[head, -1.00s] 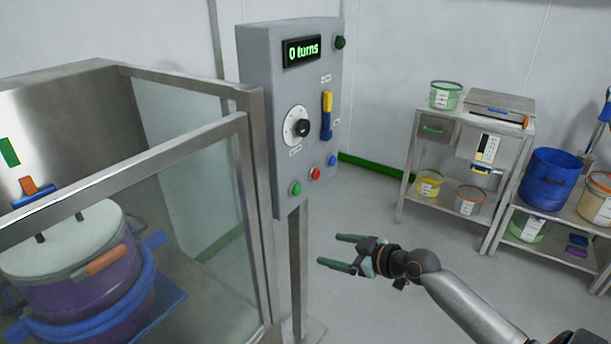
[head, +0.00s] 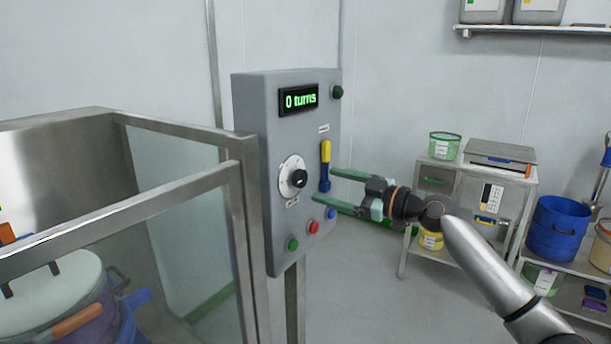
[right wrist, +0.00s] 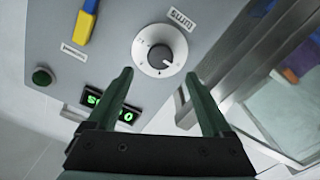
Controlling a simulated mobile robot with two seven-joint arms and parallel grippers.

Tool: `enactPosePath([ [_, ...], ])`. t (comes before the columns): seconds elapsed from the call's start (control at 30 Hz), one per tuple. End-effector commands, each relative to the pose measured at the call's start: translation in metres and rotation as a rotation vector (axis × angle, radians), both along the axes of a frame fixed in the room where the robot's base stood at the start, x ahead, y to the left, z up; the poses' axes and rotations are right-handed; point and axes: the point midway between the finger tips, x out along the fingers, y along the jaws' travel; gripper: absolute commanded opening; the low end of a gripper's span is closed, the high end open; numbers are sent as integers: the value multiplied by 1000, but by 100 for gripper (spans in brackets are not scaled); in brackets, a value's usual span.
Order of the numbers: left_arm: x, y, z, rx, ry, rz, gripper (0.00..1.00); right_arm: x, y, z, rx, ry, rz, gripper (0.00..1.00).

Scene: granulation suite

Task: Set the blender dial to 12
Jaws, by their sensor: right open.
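The blender dial (head: 295,178) is a black knob on a white round scale, on the grey control panel (head: 272,130). The display (head: 299,99) above it reads "0 turns". In the right wrist view the dial (right wrist: 160,56) lies beyond and between the fingertips, and its marks are too small to read surely. My right gripper (head: 325,184) is open and empty, just right of the dial near the yellow and blue lever (head: 326,165); it also shows in the right wrist view (right wrist: 160,85). It is apart from the knob. My left gripper is out of view.
Green (head: 292,244), red (head: 313,227) and blue (head: 332,214) buttons sit below the dial, and a dark green one (head: 337,92) at the top right. A glass-walled metal enclosure (head: 180,185) stands left of the panel. Shelving with tubs stands at right.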

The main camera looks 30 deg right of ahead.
Motion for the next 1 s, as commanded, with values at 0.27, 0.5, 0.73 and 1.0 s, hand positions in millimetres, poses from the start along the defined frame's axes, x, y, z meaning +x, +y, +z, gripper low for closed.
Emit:
enactPosePath([
  [0.27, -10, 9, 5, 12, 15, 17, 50, 39, 16, 3, 4, -2, 0, 84],
  [0.5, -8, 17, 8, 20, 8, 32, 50, 61, 25, 1, 3, -1, -1, 84],
  [0.73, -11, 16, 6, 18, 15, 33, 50, 66, 28, -1, 1, 0, 0, 84],
  [1.0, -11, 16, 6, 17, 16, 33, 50, 66, 28, -1, 1, 0, 0, 73],
])
